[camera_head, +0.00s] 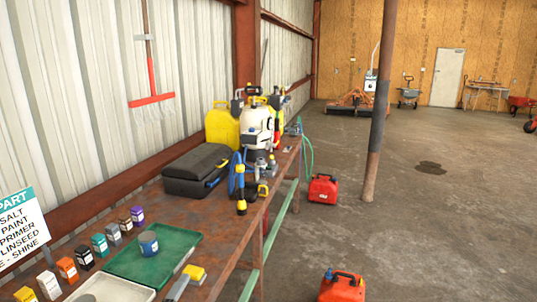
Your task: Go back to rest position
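Neither of my grippers shows in the head view, and no part of my arms can be made out. Whether they are open, shut or holding anything is hidden. The task line names no other object.
A long rusty workbench (135,208) runs along the left wall, bearing a green tray (130,264), small boxes, a black case (190,178) and a sprayer (255,130). Red cans (322,189) (343,288) stand on the floor. A post (378,110) rises mid-right.

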